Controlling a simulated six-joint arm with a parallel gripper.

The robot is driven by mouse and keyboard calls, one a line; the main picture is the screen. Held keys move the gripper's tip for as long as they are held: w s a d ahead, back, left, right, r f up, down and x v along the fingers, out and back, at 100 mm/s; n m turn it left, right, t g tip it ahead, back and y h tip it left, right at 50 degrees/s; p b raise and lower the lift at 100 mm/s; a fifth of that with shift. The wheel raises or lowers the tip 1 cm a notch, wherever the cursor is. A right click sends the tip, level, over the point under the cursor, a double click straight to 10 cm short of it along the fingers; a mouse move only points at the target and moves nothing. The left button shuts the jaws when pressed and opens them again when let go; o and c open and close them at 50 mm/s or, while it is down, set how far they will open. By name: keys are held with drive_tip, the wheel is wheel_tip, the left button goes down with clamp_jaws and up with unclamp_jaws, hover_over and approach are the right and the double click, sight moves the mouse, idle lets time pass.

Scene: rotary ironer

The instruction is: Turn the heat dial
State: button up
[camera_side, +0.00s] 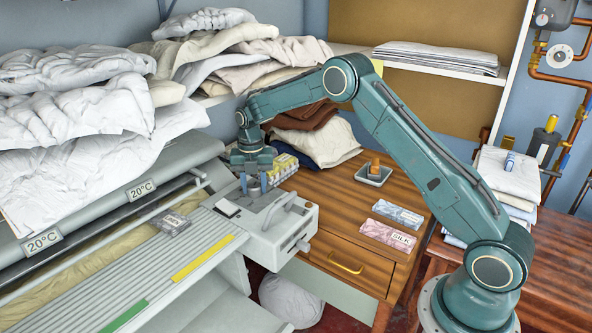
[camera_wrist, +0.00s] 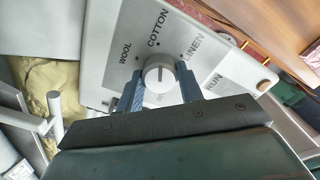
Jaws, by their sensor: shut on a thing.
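The heat dial (camera_wrist: 158,72) is a round pale knob on the ironer's light grey control panel (camera_wrist: 105,45). Marks around it are labelled WOOL, COTTON and LINEN. My gripper (camera_wrist: 159,88) has its two blue fingers on either side of the dial and is shut on it. A short dark line shows on the dial's face; I cannot tell for sure which label it points to. In the side view my gripper (camera_side: 251,182) points down over the end housing of the ironer (camera_side: 285,232), and its fingers hide the dial there.
A RUN label and a lever lie to the right of the dial. A handle (camera_side: 279,208) stands on the housing. Piled white laundry (camera_side: 80,120) is behind. A wooden cabinet with a SILK packet (camera_side: 390,235) stands to the right.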

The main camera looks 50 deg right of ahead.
drive_tip(key=m, duration=1.3)
drive_tip(key=shift+m, duration=0.4)
drive_tip(key=m, duration=1.3)
drive_tip(key=shift+m, duration=0.3)
drive_tip(key=m, duration=0.4)
drive_tip(key=shift+m, duration=0.3)
drive_tip(key=m, duration=0.9)
drive_tip(key=shift+m, duration=0.4)
drive_tip(key=m, duration=0.5)
